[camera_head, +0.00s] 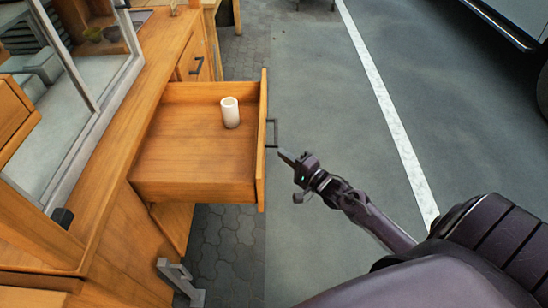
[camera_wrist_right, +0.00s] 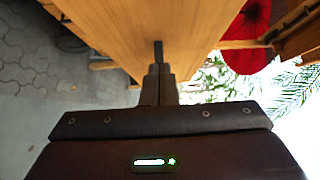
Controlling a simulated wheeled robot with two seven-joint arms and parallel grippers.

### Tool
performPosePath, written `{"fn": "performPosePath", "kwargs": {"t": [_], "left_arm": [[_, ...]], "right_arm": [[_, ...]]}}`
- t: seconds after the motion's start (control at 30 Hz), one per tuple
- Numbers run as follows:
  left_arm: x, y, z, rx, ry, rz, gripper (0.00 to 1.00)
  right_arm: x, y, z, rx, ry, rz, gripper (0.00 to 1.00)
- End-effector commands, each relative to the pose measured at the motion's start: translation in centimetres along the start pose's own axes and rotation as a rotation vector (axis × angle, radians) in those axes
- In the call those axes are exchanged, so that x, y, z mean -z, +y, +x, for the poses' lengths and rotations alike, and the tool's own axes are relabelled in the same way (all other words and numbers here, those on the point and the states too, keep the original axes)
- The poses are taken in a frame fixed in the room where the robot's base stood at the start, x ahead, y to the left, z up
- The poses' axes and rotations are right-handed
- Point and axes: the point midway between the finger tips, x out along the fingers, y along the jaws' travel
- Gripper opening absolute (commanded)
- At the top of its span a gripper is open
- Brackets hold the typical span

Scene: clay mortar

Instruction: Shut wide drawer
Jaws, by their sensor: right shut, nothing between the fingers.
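The wide wooden drawer (camera_head: 195,188) stands pulled out of the wooden cabinet (camera_head: 125,235) in the head view. A white cylinder (camera_head: 230,113) stands upright inside it, near the front panel. The drawer's dark bar handle (camera_head: 273,134) is on the outer face of the front panel. My right gripper (camera_head: 287,157) is shut and empty, just outside the front panel and close to the handle. In the right wrist view its closed fingers (camera_wrist_right: 158,82) point at the wooden front, with the dark handle bar just past the tips. I cannot tell whether they touch. My left gripper is not in view.
Another wooden front with a dark handle (camera_head: 196,65) is behind the drawer. A glazed frame (camera_head: 80,90) stands on the counter at left. A grey metal foot (camera_head: 180,280) is on the paving below. Open floor (camera_head: 320,80) lies right of the drawer; a vehicle is at far right.

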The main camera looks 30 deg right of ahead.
Motion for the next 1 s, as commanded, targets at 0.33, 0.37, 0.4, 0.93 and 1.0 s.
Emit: {"fn": "performPosePath", "kwargs": {"t": [0.33,0.37,0.4,0.93,1.0], "left_arm": [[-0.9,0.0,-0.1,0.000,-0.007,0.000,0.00],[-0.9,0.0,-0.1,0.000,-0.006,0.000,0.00],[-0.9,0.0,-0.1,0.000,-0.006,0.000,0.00],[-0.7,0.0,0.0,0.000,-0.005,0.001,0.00],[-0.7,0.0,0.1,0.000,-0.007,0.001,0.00]], "right_arm": [[-2.7,0.1,2.2,-0.002,-0.001,0.003,0.00],[-2.7,0.1,2.2,-0.002,-0.001,0.003,0.00],[-2.7,0.1,2.3,-0.003,-0.001,0.003,0.00],[-3.9,0.1,3.4,-0.001,-0.002,0.006,0.00],[-4.7,0.1,4.2,0.001,-0.002,0.007,0.00]]}}
